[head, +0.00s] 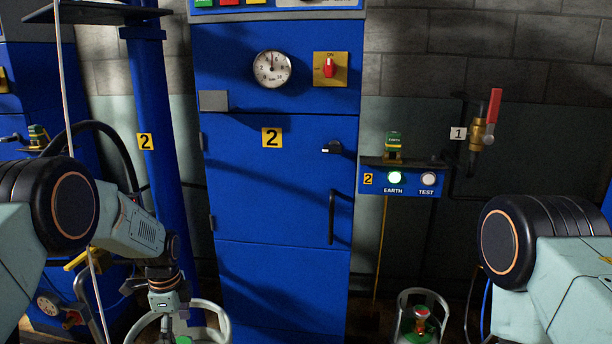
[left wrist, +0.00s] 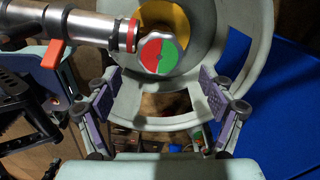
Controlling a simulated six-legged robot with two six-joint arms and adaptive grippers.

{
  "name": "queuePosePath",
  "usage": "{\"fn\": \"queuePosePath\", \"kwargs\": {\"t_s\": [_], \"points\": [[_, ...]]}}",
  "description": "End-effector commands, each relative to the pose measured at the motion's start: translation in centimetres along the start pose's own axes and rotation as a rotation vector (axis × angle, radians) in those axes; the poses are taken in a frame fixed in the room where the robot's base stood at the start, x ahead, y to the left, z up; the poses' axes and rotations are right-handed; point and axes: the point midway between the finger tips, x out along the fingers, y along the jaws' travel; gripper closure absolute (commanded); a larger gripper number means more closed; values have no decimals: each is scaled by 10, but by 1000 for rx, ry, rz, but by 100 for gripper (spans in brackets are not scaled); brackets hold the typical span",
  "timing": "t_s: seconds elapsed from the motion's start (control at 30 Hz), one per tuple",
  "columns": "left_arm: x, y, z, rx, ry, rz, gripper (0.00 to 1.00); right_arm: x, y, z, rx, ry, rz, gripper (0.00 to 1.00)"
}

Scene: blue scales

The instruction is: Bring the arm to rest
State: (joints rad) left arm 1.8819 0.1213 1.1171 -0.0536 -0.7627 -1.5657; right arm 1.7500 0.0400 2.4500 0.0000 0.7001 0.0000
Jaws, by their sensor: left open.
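My left arm comes in from the left in the head view, bent downward, with my left gripper (head: 170,302) low over the pale ring collar (head: 217,318) of a gas cylinder. The fingers are mostly cut off there by the lower edge. In the left wrist view my left gripper (left wrist: 163,88) has its two fingers wide apart with nothing between them. Beyond them is a round red-and-green knob (left wrist: 159,56) on a metal valve, inside the pale collar (left wrist: 245,85). My right arm shows at the right edge of the head view; its gripper is out of view.
A blue cabinet (head: 275,195) with a gauge (head: 272,68) and red switch (head: 329,68) stands ahead. A blue post (head: 155,110) is near my left arm. A lit EARTH panel (head: 400,181), a red-handled valve (head: 490,115) and a second cylinder (head: 421,325) are at right.

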Motion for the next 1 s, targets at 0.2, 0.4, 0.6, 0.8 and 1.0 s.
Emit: {"fn": "queuePosePath", "kwargs": {"t_s": [0.2,0.4,0.6,0.8,1.0], "points": [[-39,-1,0,-1,1,-3,18,0,0,0,0,0,0,100],[-69,0,0,0,1,-3,18,0,0,0,0,0,0,100],[-67,2,0,0,0,5,18,0,0,0,0,0,0,100],[-36,1,0,0,0,3,18,0,0,0,0,0,0,100],[-2,1,0,0,-1,3,18,0,0,0,0,0,0,100]]}}
